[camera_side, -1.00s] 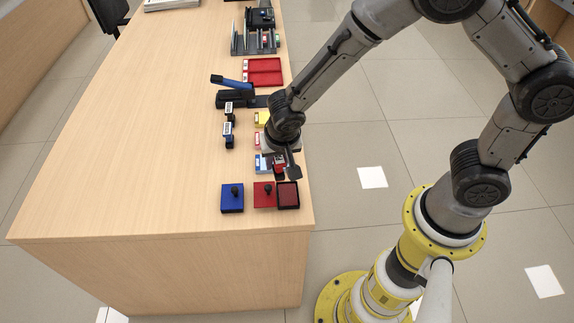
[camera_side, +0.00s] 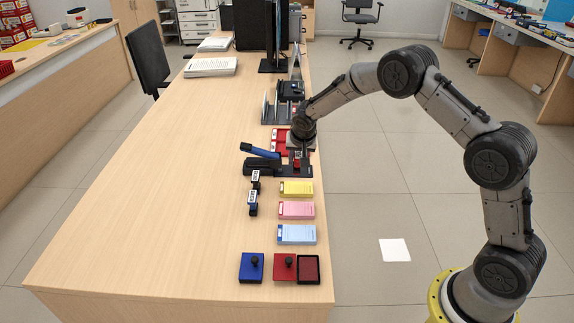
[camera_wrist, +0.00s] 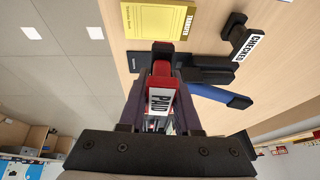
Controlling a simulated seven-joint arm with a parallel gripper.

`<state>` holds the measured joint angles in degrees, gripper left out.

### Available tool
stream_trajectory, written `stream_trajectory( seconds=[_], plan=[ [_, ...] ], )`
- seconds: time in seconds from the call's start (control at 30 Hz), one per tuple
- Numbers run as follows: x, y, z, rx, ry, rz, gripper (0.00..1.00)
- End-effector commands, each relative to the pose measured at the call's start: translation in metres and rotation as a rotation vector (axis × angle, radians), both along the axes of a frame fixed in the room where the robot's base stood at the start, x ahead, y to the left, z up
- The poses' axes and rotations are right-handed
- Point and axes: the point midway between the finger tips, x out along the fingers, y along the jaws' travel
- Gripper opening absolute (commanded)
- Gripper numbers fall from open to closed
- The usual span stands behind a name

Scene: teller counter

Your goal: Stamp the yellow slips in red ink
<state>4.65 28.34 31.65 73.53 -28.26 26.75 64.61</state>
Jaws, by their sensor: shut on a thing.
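My gripper (camera_side: 299,158) is shut on a red stamp labelled PAID (camera_wrist: 159,101), seen between the fingers in the wrist view. In the side view the gripper is at the black punch, beyond the yellow slips (camera_side: 296,188); the stamp is hard to make out there. The yellow slips also show at the top of the wrist view (camera_wrist: 157,19), apart from the stamp. No mark can be made out on them. The open red ink pad (camera_side: 308,269) lies at the counter's near end, beside its red lid (camera_side: 284,267).
A black punch with a blue handle (camera_side: 260,151) lies beside the gripper. Pink slips (camera_side: 296,210), blue slips (camera_side: 296,234) and a closed blue ink pad (camera_side: 251,267) are nearer. Two stamps (camera_side: 255,180) (camera_side: 253,204) stand left of the slips. The counter's left side (camera_side: 170,200) is clear.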

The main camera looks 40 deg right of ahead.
Motion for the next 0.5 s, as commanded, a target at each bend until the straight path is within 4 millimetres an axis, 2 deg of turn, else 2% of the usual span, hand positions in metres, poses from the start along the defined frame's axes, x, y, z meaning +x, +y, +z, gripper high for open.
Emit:
stream_trajectory(
  seconds=[0.17,0.5],
  plan=[
    [-0.001,-0.002,-0.009,-0.002,-0.005,-0.003,0.0],
    [0.0,-0.001,-0.042,-0.002,-0.005,-0.001,0.0]
  ],
)
